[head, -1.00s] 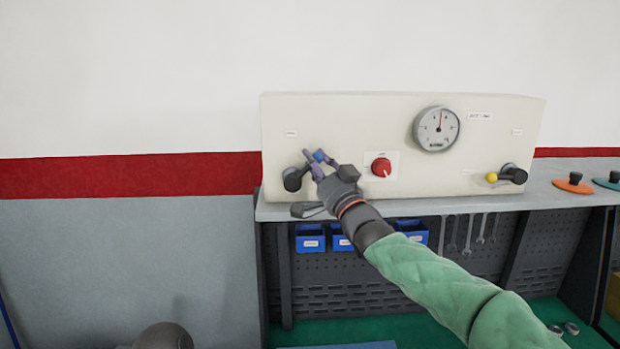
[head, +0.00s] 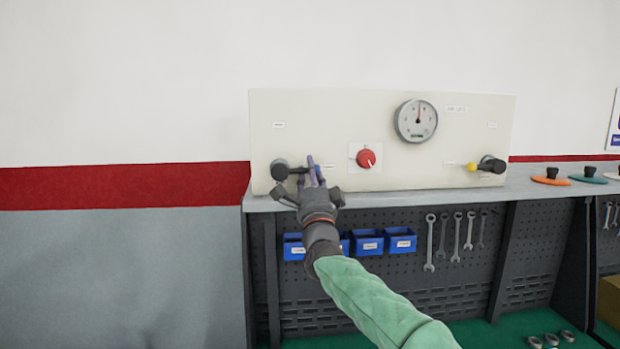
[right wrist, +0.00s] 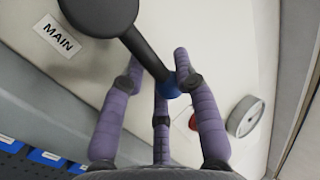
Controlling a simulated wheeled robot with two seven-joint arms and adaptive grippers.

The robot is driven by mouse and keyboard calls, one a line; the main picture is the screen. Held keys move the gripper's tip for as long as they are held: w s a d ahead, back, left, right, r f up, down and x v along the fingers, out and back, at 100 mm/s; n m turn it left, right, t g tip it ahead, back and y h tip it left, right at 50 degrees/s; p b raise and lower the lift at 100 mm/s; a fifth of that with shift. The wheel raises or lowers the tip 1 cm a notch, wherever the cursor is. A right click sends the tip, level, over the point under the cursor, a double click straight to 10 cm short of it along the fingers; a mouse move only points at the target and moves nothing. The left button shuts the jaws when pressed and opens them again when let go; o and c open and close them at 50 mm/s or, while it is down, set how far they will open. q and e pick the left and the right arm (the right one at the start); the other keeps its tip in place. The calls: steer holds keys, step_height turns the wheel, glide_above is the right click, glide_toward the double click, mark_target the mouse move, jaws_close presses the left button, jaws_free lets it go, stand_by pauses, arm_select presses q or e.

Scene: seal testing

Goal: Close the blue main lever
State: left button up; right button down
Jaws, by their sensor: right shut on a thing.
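The main lever is a black rod (right wrist: 146,48) on a round black hub (right wrist: 98,14), with a blue knob (right wrist: 171,86) at its end. A MAIN label (right wrist: 57,35) is beside the hub. In the head view the hub (head: 280,170) is at the panel's lower left, and the rod points right, about level. My right gripper (head: 312,170) is shut on the blue knob; its purple fingers (right wrist: 165,95) are around it and hide most of it in the head view. My left gripper is in neither view.
The cream panel (head: 340,115) stands on a grey bench. It carries a red rotary knob (head: 366,158), a round gauge (head: 416,121) and a yellow-tipped lever (head: 472,167) at the right. Blue bins (head: 367,242) and wrenches (head: 443,238) hang below.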

steer(key=shift+a+f+m+h, duration=0.1)
steer(key=shift+f+m+h, duration=0.25)
steer(key=shift+m, duration=0.25)
steer(key=c, duration=1.1)
jaws_free()
steer(key=shift+s, duration=0.1)
steer(key=v, duration=1.1)
steer(key=shift+s+f, duration=0.25)
steer(key=shift+s, duration=0.05)
